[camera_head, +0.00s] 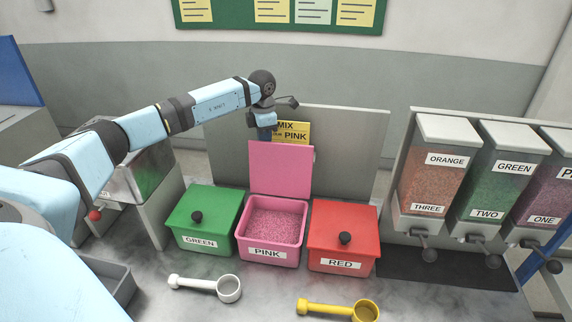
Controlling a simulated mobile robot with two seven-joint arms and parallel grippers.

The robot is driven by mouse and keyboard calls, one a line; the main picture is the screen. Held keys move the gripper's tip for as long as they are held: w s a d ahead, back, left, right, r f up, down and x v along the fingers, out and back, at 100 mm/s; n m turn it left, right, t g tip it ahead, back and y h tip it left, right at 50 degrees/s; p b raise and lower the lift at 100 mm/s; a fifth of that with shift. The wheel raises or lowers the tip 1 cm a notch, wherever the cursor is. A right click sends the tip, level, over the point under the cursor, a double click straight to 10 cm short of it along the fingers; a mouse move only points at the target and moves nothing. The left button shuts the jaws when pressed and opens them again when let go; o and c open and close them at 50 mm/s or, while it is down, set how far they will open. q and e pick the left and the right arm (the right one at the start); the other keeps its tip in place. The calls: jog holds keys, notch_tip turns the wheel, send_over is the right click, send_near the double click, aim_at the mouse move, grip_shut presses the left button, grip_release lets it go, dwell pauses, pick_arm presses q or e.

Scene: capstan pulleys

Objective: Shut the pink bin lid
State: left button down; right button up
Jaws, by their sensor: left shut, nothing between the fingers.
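The pink bin (270,252) stands in the middle of the counter, labelled PINK and filled with pink grains. Its pink lid (280,168) stands open, upright at the bin's back edge. My left arm reaches in from the left, and my left gripper (264,133) is shut and empty at the top left of the lid. The fingertips are partly hidden behind the lid's upper edge, and I cannot tell whether they touch it. My right gripper is not in view.
A closed green bin (205,222) and a closed red bin (343,238) flank the pink one. A white scoop (228,289) and a yellow scoop (365,311) lie in front. A grey panel (345,155) with a yellow note (292,132) stands behind. Dispensers (432,180) stand at right.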

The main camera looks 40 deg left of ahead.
pick_arm(q)
jog(key=s+d+f, duration=0.1)
jog(key=s+d, duration=0.2)
jog(key=s, duration=0.3)
jog(key=s+d+r+p, duration=0.2)
jog(key=s+r+p, duration=0.2)
jog(key=r+p, duration=0.1)
jog(key=shift+s+d+r, duration=0.2)
jog(key=shift+d+r, duration=0.1)
jog(key=shift+r, duration=0.4)
